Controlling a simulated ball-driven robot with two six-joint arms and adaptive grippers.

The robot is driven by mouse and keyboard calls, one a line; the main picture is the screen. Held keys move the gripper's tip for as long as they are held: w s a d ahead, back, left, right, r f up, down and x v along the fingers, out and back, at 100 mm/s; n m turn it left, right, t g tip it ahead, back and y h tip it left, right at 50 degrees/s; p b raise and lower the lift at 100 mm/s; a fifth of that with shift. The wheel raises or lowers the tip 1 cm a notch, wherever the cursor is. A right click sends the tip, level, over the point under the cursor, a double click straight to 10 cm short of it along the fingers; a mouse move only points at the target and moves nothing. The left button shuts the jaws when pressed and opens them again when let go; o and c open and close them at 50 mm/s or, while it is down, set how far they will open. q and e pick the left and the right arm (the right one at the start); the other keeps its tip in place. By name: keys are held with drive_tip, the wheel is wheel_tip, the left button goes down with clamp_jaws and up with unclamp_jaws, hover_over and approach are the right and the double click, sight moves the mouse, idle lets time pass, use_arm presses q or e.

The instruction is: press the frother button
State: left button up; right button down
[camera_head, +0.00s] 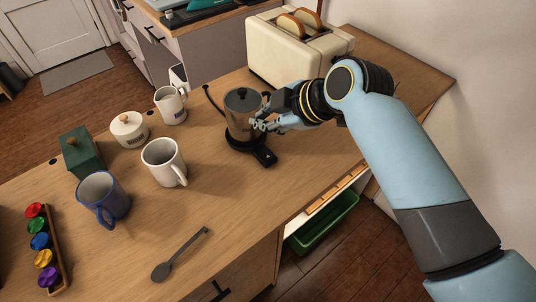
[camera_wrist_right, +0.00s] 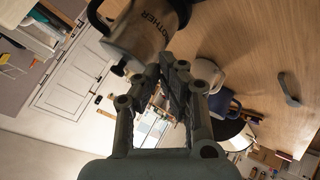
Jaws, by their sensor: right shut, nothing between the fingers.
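The frother (camera_head: 241,104) is a metal jug with a dark lid, standing upright on a round black base (camera_head: 236,144). A black tab (camera_head: 266,157) sticks out of the base toward the front edge of the counter. It may carry the button, but I cannot make the button out. My right gripper (camera_head: 257,125) is shut and empty at the right side of the jug. In the wrist view the frother (camera_wrist_right: 150,32) shows its lettering just beyond my fingertips (camera_wrist_right: 174,66). I cannot tell whether they touch it. My left gripper is not in view.
A cream toaster (camera_head: 285,62) with bread stands behind my right arm. A white mug (camera_head: 164,164), a blue mug (camera_head: 103,200), a small pitcher (camera_head: 170,106) and a sugar bowl (camera_head: 129,130) stand left. A dark spoon (camera_head: 178,256) lies in front. The counter right of the base is clear.

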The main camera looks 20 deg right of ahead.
drive_tip(key=b, duration=0.7)
hover_over(266, 158)
wheel_tip(266, 158, down, 7)
drive_tip(key=shift+r, duration=0.1)
drive_tip(key=shift+f+b, duration=0.45)
drive_tip(key=shift+f, duration=0.5)
drive_tip(key=shift+f, duration=0.15)
drive_tip(key=shift+f, duration=0.25)
drive_tip(key=shift+f, duration=0.35)
idle(0.5)
idle(0.4)
drive_tip(key=shift+r+p, duration=0.6)
drive_tip(key=shift+r, duration=0.2)
